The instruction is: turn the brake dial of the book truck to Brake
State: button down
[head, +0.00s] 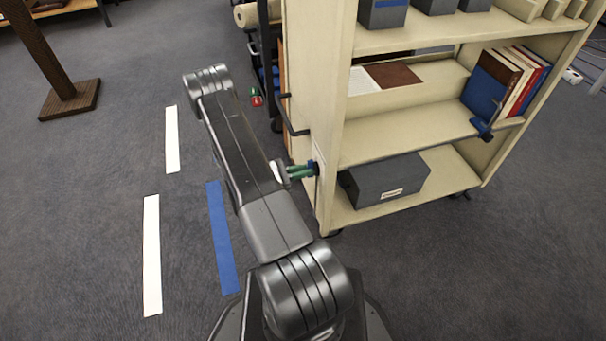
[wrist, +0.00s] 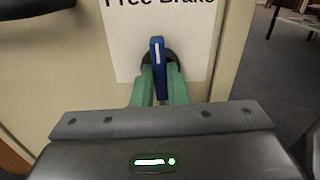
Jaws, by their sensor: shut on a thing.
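The cream book truck (head: 336,110) stands right of my arm. On its end panel is a white label (wrist: 120,48) reading "Free Brake". Below the words is the brake dial, a blue handle (wrist: 157,58) on a dark round base; a white line on the handle points nearly straight up, between the two words. My gripper (wrist: 159,88), with green fingers, is shut on the blue handle, one finger on each side. In the head view my gripper (head: 303,171) reaches the end panel from the left, and a bit of the blue dial (head: 314,166) shows at its tips.
A dark push handle (head: 290,115) sticks out from the truck's end above my gripper. The truck holds grey boxes (head: 385,190) and upright books (head: 505,85). White and blue floor strips (head: 222,238) lie on open carpet at left. A brown post (head: 70,97) stands farther back.

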jog(key=shift+s+m+b, duration=0.15)
jog(key=shift+m+b, duration=2.15)
jog(key=shift+m, duration=1.4)
jog(key=c, duration=1.4)
grip_release()
jog(key=shift+c, duration=0.2)
jog(key=p+v, duration=0.2)
jog(key=v, duration=1.1)
jog(key=shift+a+p, duration=0.35)
jog(key=shift+p, duration=0.05)
jog(key=shift+s, duration=0.15)
